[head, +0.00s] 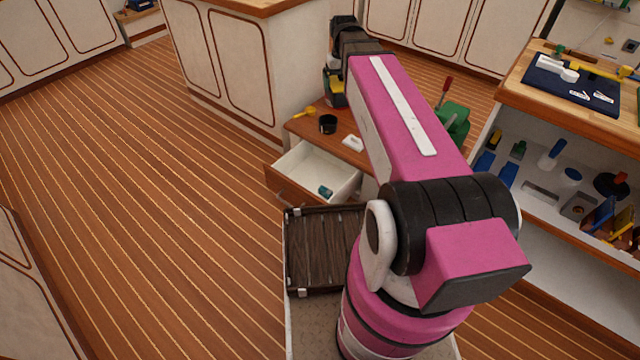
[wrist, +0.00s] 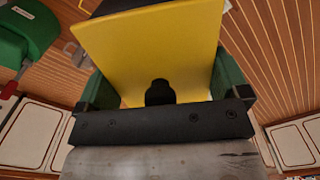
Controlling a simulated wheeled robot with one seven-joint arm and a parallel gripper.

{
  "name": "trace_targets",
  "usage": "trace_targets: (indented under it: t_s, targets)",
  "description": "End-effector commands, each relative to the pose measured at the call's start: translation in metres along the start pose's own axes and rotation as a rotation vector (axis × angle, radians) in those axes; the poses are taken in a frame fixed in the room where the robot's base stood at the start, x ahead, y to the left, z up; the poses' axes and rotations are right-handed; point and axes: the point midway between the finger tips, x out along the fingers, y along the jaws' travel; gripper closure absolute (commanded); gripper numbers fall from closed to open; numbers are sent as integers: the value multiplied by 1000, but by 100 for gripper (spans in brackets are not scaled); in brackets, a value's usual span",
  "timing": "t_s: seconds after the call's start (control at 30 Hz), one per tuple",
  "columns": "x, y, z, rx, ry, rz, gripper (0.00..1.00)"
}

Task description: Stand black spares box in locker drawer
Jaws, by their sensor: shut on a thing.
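My gripper (wrist: 167,85) is shut on a box-like thing with a broad yellow face (wrist: 150,50) and a dark edge, which I take to be the black spares box. Its green fingers lie on both sides of it. In the head view the held thing (head: 337,98) is small and partly hidden by my arm, above the far part of the wooden top. The locker drawer (head: 288,160) is pulled open, white inside, left of my arm and below that top. A small teal thing (head: 325,191) lies in it; the rest of its visible floor is bare.
A black cup (head: 328,124), a yellow tool (head: 303,112) and a white piece (head: 353,144) are on the locker top (head: 310,126). A green vise (head: 453,122) stands right of my arm. A bench with shelves (head: 545,175) is at right. Floor at left is clear.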

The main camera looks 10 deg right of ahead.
Motion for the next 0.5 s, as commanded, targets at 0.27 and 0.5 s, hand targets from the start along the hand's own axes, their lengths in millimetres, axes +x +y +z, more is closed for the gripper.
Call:
trace_targets:
  t_s: [0.27,0.5]
  targets:
    - [74,-15,-49,-112,-3,0,49]
    - [142,-31,-80,-209,-3,0,49]
